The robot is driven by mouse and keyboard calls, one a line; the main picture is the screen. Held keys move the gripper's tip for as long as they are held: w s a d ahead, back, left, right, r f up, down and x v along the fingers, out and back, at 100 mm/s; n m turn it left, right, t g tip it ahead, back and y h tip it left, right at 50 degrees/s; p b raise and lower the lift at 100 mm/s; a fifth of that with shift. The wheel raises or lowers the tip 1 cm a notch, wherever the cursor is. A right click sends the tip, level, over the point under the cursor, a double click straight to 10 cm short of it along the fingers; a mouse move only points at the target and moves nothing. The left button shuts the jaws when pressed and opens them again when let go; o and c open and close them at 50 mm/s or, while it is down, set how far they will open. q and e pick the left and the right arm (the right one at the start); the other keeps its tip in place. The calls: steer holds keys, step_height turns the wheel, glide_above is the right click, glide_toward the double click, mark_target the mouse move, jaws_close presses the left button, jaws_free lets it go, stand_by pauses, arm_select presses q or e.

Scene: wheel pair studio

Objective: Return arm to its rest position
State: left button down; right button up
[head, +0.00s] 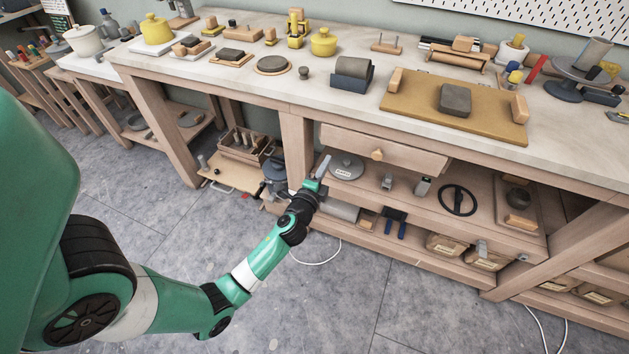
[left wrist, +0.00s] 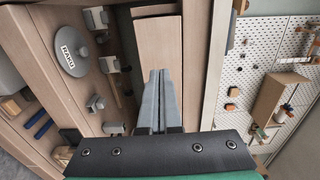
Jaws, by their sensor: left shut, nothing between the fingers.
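My left arm reaches in from the left of the head view. Its gripper (head: 321,170) is in front of the workbench, near the left end of the drawer (head: 380,150). The fingers are shut together and empty. In the left wrist view the closed grey fingers (left wrist: 157,100) point toward a pale wooden panel. My right gripper is in neither view.
The workbench top (head: 330,101) holds a board (head: 425,112) with a grey block, yellow pots and several tools. The shelf below carries a round grey disc (head: 346,167) and a black handwheel (head: 457,200). The grey floor (head: 330,300) in front is mostly clear, with a white cable.

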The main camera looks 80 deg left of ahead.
arm_select(q)
steer(key=v, duration=0.5)
steer(key=shift+s+d+r, duration=0.1)
steer(key=shift+s+d, duration=0.15)
